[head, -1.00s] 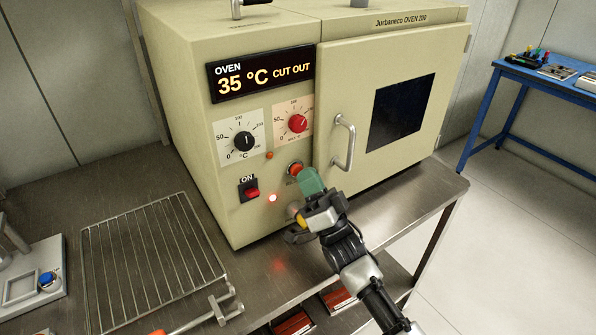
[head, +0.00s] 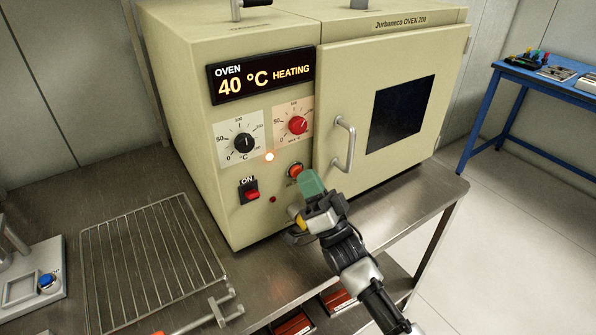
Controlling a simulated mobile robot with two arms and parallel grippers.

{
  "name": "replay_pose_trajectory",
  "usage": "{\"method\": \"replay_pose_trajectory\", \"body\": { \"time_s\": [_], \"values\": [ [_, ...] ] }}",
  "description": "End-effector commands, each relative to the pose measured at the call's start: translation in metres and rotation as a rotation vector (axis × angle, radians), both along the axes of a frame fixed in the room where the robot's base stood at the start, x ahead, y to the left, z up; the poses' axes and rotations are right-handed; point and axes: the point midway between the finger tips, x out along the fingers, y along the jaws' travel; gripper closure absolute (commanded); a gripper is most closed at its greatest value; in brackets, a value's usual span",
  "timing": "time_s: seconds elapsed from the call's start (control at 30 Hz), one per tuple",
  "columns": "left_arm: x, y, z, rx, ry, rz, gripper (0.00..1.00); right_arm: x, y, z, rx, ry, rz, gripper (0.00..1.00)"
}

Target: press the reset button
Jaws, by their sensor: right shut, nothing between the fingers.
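The reset button (head: 295,169) is a small red-orange round button in a metal ring, low on the oven's front panel, left of the door handle. My right gripper (head: 303,176) is shut and empty, its green fingertips at the button's lower right edge. I cannot tell whether they touch it. The oven (head: 272,213) is cream coloured. Its display (head: 262,76) reads 40 °C HEATING. An orange lamp (head: 269,156) above the button is lit, and a red lamp (head: 273,199) below is dark. My left gripper is not in view.
A black dial (head: 244,142), a red dial (head: 298,125) and an ON switch (head: 249,190) surround the button area. The door handle (head: 345,145) sticks out close to my right gripper. A wire rack (head: 150,260) lies on the steel bench (head: 75,190). A blue table (head: 510,75) stands behind right.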

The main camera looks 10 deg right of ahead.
Motion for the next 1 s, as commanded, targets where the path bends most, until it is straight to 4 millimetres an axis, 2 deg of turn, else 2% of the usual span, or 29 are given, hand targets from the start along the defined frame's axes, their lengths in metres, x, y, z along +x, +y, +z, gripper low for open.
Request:
{"method": "replay_pose_trajectory", "body": {
  "time_s": [0.2,0.57,1.0],
  "values": [
    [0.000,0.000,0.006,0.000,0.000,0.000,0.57,-0.010,-0.004,0.000,0.000,0.001,0.000,1.00],
    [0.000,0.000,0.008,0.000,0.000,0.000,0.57,-0.014,-0.005,0.000,0.000,0.002,-0.001,1.00],
    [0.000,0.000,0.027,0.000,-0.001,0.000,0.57,-0.053,-0.019,0.001,-0.001,0.003,0.000,1.00]
  ]
}}
